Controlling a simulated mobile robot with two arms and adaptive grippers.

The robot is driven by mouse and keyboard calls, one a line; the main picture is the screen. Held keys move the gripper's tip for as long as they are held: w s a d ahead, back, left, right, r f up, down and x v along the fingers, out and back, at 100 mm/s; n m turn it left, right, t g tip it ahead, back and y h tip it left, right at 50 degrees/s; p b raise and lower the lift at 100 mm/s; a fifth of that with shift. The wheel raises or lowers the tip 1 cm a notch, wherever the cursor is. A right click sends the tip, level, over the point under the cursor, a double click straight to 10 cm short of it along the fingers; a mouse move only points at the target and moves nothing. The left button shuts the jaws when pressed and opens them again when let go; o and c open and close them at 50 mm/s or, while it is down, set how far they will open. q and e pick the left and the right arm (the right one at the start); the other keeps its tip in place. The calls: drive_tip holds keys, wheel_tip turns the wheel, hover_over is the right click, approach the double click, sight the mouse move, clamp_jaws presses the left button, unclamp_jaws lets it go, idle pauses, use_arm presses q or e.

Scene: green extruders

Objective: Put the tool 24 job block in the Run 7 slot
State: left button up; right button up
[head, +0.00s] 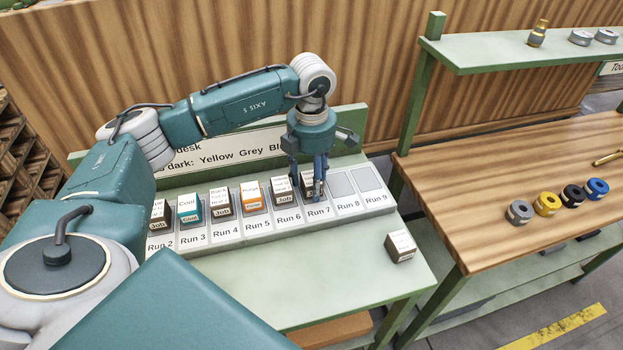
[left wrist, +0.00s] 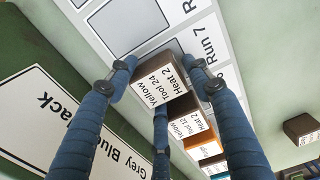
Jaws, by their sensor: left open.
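The tool 24 job block (left wrist: 158,84) is a brown block with a white top label reading Yellow, Tool 24, Heat 2. In the head view the block (head: 307,184) is at the Run 7 slot (head: 318,210), partly hidden by my gripper. It looks upright, but I cannot tell whether it is fully seated. My left gripper (head: 319,192) points down over it; in the left wrist view its open fingers (left wrist: 160,75) stand on both sides of the block. My right gripper is not in view.
Runs 2 to 6 hold blocks, including a teal Cool block (head: 188,208) and an orange one (head: 252,197). Run 8 (head: 343,181) and Run 9 (head: 367,178) are empty. Another brown block (head: 401,247) sits on the desk's front right. A wooden table (head: 500,170) stands at right.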

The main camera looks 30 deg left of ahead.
sight(312, 178)
use_arm(q)
drive_tip(key=shift+w+r, duration=0.1)
drive_tip(key=shift+r, duration=0.25)
wheel_tip(312, 178, up, 12)
drive_tip(key=b, duration=0.3)
drive_tip(key=shift+f, duration=0.2)
